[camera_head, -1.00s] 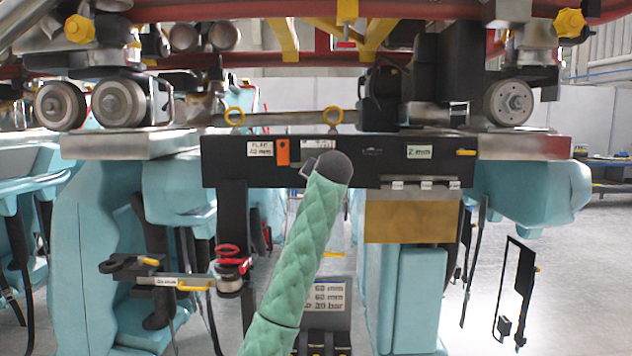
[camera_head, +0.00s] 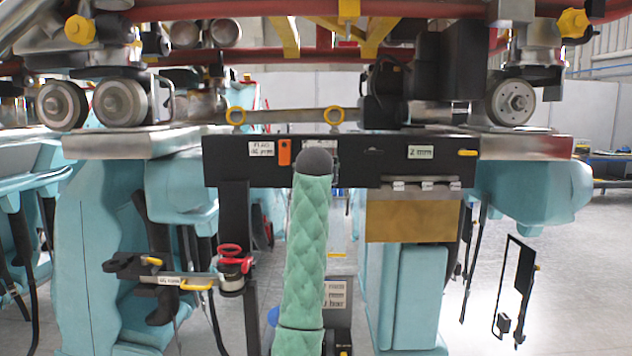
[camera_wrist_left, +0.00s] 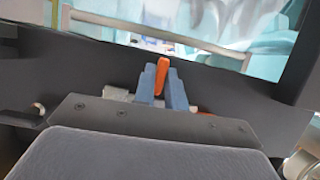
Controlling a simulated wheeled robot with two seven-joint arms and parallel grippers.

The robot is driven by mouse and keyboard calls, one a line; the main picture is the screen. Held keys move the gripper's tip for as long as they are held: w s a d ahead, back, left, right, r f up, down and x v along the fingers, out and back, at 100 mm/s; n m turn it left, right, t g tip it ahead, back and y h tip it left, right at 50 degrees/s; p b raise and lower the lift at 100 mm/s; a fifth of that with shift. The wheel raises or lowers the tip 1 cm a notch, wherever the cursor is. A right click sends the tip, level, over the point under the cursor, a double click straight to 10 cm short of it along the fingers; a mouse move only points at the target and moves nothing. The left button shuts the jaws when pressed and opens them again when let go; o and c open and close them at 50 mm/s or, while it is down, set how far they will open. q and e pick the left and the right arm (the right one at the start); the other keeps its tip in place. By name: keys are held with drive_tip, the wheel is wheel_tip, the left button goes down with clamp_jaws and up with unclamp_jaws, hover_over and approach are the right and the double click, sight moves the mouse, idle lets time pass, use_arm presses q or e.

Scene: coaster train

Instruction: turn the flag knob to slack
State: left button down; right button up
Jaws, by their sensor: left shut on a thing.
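In the left wrist view, my left gripper (camera_wrist_left: 162,90) has its two blue-grey fingers closed around an orange knob (camera_wrist_left: 162,75) at the dark beam. The knob stands up between the fingers and leans slightly. In the head view, my green-sleeved arm rises to the dark beam (camera_head: 225,165), and its dark rounded end hides the gripper and what it holds. An orange tab (camera_head: 284,152) shows on the beam just left of the arm, beside a white label (camera_head: 261,149). I cannot tell if the tab is the held knob. My right gripper is not in view.
A red-handled part (camera_head: 232,262) is at lower left.

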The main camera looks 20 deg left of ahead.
use_arm(q)
drive_tip(key=shift+f, duration=0.1)
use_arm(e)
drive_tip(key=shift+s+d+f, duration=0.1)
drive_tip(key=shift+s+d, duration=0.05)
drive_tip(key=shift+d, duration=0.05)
use_arm(q)
drive_tip(key=c, duration=1.5)
unclamp_jaws()
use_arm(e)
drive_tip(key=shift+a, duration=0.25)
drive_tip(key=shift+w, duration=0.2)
